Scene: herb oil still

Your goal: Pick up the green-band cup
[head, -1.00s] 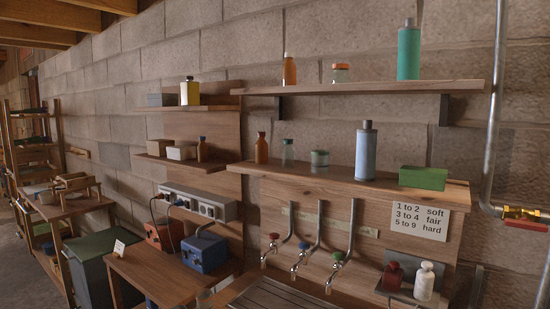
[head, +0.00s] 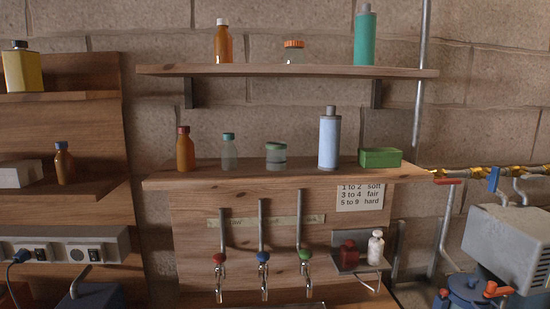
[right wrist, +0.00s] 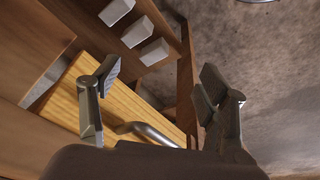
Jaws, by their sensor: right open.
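I cannot make out a green-band cup in either view. In the head view, a small jar with a green lid (head: 276,156) stands on the lower wooden shelf, but I see no cup there. My right gripper (right wrist: 158,90) shows in the right wrist view with its two fingers wide apart and nothing between them. Beyond the fingers are a light wooden board (right wrist: 85,72) and a curved metal bar (right wrist: 150,131). My left gripper is in neither view.
The lower shelf (head: 330,175) also holds bottles and a green box (head: 380,157). Above is the upper shelf (head: 300,71). Three taps (head: 263,257) hang below, beside a bracket with red and white bottles (head: 375,248). A grey machine (head: 510,240) stands right.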

